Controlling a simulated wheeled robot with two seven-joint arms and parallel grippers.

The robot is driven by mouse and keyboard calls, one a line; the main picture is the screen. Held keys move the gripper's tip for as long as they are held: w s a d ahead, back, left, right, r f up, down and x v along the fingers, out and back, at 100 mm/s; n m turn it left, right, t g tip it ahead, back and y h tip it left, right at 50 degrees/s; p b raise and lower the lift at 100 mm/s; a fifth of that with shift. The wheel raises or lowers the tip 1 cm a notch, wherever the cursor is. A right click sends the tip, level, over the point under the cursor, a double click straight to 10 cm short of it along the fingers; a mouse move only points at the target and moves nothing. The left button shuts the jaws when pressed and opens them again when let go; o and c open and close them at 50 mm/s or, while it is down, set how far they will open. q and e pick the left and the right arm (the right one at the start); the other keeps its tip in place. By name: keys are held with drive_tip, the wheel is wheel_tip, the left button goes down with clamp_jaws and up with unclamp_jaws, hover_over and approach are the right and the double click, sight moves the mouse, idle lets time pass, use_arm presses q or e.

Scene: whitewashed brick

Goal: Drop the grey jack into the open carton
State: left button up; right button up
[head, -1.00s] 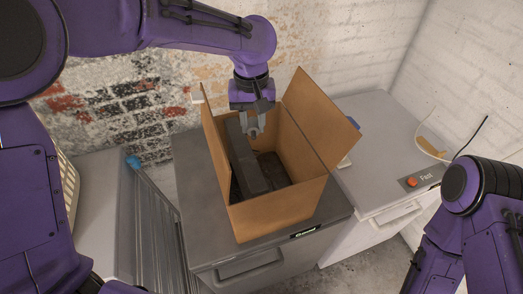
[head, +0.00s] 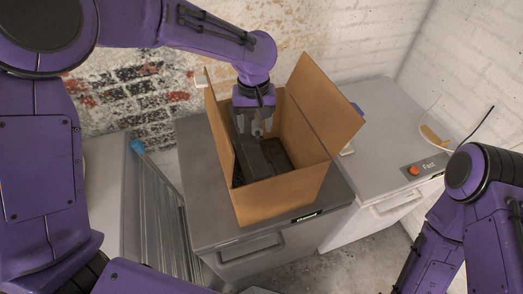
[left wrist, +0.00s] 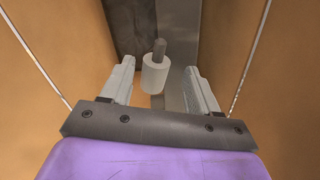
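The open brown carton (head: 277,203) stands on a grey cabinet with its flaps up. My left gripper (head: 258,130) reaches down into it from above, near its back. In the left wrist view my left gripper (left wrist: 160,88) has its two fingers spread apart. The grey jack (left wrist: 155,73), a pale cylinder with a thinner, darker tip, shows between the fingers, with a gap on each side. I cannot tell whether it rests on anything. In the head view I cannot make it out clearly. My right gripper is out of view.
Dark grey long items (head: 265,158) lie inside the carton. The grey cabinet (head: 225,243) has bare top around the carton. A white cabinet (head: 385,180) with a red button stands at right. A ribbed grey panel (head: 165,215) stands at left.

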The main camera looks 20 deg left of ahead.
use_arm(q)
drive_tip(key=shift+w, duration=0.1)
drive_tip(key=shift+r, duration=0.3)
wheel_tip(320, 180, up, 10)
drive_tip(key=b, duration=0.1)
drive_tip(key=shift+f, duration=0.1)
wheel_tip(320, 180, down, 10)
drive_tip(key=shift+r+p, duration=0.25)
drive_tip(key=shift+p, duration=0.3)
drive_tip(key=shift+w+r, duration=0.1)
drive_tip(key=shift+r, duration=0.05)
drive_tip(key=r, duration=0.5)
drive_tip(key=shift+s, duration=0.25)
drive_tip(key=shift+f, duration=0.1)
